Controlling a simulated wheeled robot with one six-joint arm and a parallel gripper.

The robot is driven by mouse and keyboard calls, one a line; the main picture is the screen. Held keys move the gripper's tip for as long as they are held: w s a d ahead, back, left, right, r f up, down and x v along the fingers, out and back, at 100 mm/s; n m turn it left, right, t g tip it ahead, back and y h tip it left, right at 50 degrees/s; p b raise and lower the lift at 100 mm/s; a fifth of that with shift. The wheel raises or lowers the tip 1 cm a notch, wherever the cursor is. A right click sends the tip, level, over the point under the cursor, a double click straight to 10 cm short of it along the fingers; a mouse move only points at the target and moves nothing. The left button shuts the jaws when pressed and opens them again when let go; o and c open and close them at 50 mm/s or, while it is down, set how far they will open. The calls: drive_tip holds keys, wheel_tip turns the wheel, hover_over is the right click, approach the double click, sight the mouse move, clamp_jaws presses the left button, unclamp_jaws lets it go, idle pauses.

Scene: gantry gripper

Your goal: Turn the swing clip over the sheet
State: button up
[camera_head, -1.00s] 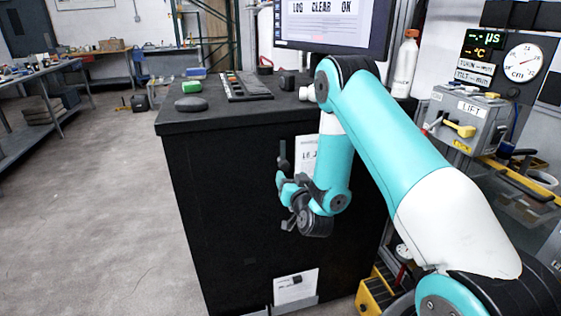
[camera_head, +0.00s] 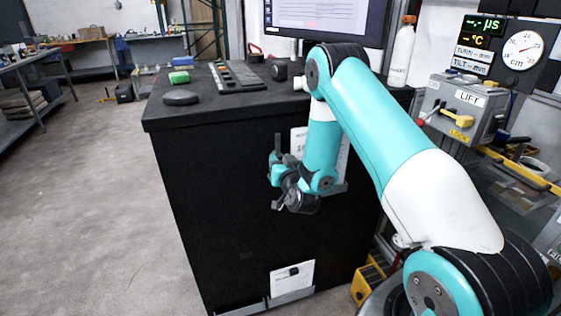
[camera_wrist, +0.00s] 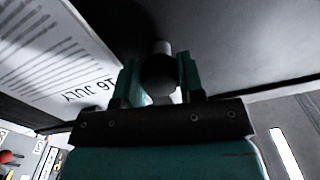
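A white sheet (camera_head: 298,140) is on the front of the black cabinet, partly hidden behind my arm. In the wrist view the sheet (camera_wrist: 60,50) fills the upper left, with upside-down print reading "16 JULY". A thin dark upright bar (camera_head: 278,146), which looks like the swing clip, stands just left of the sheet, above my gripper (camera_head: 277,172). In the wrist view a dark round knob (camera_wrist: 159,73) sits between the two teal fingertips of my gripper (camera_wrist: 160,80), right of the sheet. The fingers are apart and the knob nearly fills the gap. Whether they press on it is unclear.
The black cabinet (camera_head: 225,210) carries a keyboard (camera_head: 237,77), a dark puck (camera_head: 181,98) and a monitor. A second sheet (camera_head: 291,279) sits low on its front in a holder. A LIFT box (camera_head: 465,105) is at right.

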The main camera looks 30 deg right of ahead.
drive_tip(key=shift+m+b, duration=0.35)
drive_tip(key=shift+m, duration=0.05)
clamp_jaws()
drive_tip(key=m+b, duration=0.2)
drive_tip(key=m, duration=0.1)
drive_tip(key=shift+f, duration=0.1)
drive_tip(key=m+b, duration=0.2)
drive_tip(key=m, duration=0.3)
drive_tip(key=m+b, duration=0.1)
drive_tip(key=m, duration=0.4)
drive_tip(key=shift+b, duration=0.3)
drive_tip(key=m, duration=0.4)
drive_tip(key=shift+b, duration=0.35)
drive_tip(key=o, duration=1.1)
unclamp_jaws()
drive_tip(key=shift+r, duration=0.2)
